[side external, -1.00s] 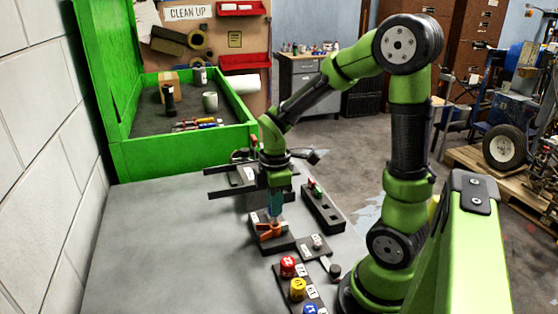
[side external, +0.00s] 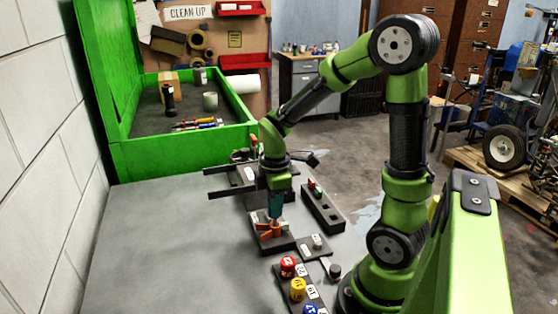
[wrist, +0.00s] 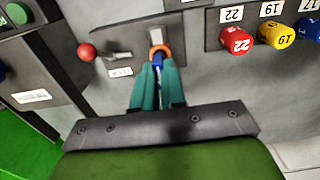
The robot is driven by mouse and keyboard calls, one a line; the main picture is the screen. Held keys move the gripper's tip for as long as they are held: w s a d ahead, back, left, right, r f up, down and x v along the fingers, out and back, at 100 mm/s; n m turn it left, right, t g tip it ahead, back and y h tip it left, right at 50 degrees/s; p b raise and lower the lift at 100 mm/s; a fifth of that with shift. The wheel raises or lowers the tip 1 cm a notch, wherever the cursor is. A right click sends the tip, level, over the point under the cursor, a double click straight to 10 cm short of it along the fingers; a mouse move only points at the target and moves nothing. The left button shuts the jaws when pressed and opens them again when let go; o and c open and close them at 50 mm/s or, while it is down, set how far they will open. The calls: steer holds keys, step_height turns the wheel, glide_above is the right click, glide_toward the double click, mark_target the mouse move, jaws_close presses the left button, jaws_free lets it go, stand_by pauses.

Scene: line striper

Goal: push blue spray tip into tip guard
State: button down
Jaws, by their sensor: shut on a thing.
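My gripper (side external: 274,212) points down over the orange tip guard (side external: 270,231), which sits on a dark base block (side external: 285,246) on the grey table. In the wrist view, my teal gripper fingers (wrist: 158,70) are shut on the blue spray tip (wrist: 159,61). The blue tip meets the orange guard (wrist: 160,48) at the fingertips. How deep the tip is in the guard is hidden by the fingers and the guard.
Red (side external: 288,266), yellow (side external: 298,288) and blue (side external: 310,309) numbered knobs stand at the front. A dark slotted block (side external: 323,207) lies to the right. A green-walled bin (side external: 180,155) stands at the back left. The table's left part is clear.

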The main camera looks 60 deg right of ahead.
steer(key=shift+f, duration=1.15)
steer(key=c, duration=0.8)
jaws_free()
steer(key=shift+r, duration=3.55)
steer(key=m, duration=0.2)
steer(key=shift+a+f+m, duration=0.15)
steer(key=shift+m, duration=0.25)
steer(key=s+a+r+m+t+y, duration=0.1)
steer(key=s+a+r+m+t, duration=0.1)
steer(key=a+r+m, duration=0.3)
steer(key=s+a+r+m+t+y, duration=0.1)
steer(key=s+a+r+m+t, duration=0.1)
steer(key=a+r+m+t, duration=0.3)
steer(key=shift+s+a, duration=0.25)
steer(key=shift+a, duration=0.55)
